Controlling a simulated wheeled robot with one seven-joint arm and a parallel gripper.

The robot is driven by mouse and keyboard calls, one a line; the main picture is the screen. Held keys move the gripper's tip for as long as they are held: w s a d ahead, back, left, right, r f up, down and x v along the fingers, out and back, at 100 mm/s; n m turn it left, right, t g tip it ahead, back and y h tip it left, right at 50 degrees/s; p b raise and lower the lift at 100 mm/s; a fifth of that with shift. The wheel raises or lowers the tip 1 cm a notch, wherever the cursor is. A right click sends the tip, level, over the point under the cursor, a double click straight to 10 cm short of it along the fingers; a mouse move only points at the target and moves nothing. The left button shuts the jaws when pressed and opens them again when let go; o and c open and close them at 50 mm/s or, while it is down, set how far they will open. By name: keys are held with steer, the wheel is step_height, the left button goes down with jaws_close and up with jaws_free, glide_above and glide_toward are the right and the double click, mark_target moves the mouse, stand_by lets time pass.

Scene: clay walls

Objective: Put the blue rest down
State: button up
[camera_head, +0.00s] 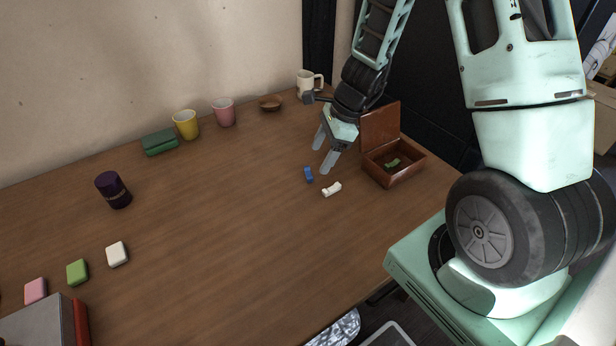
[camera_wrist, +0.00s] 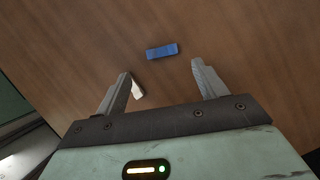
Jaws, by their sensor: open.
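The blue rest (camera_head: 308,174) is a small block lying on the brown wooden table (camera_head: 230,215). In the wrist view the blue rest (camera_wrist: 162,51) lies beyond my fingertips, a little right of the middle. My gripper (camera_head: 325,150) is open and empty above the table, just beside the blue rest in the head view. A white rest (camera_head: 331,189) lies close to the blue one. The white rest (camera_wrist: 137,88) is partly hidden behind the left finger in the wrist view.
An open wooden box (camera_head: 392,179) with a green piece (camera_head: 392,163) inside stands right of the rests. A white mug (camera_head: 310,83), brown bowl (camera_head: 270,103), pink cup (camera_head: 224,112) and yellow cup (camera_head: 186,125) stand along the wall. The table's middle is clear.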

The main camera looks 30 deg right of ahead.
mark_target(309, 174)
steer(key=shift+w+b+x, duration=0.15)
steer(key=shift+b+x, duration=0.15)
steer(key=shift+x, duration=1.05)
steer(key=shift+w+b+x, duration=0.15)
steer(key=shift+b+x, duration=0.1)
steer(key=shift+x, duration=1.15)
steer(key=shift+a+r, duration=0.1)
steer(key=shift+r, duration=0.05)
steer(key=c, duration=1.1)
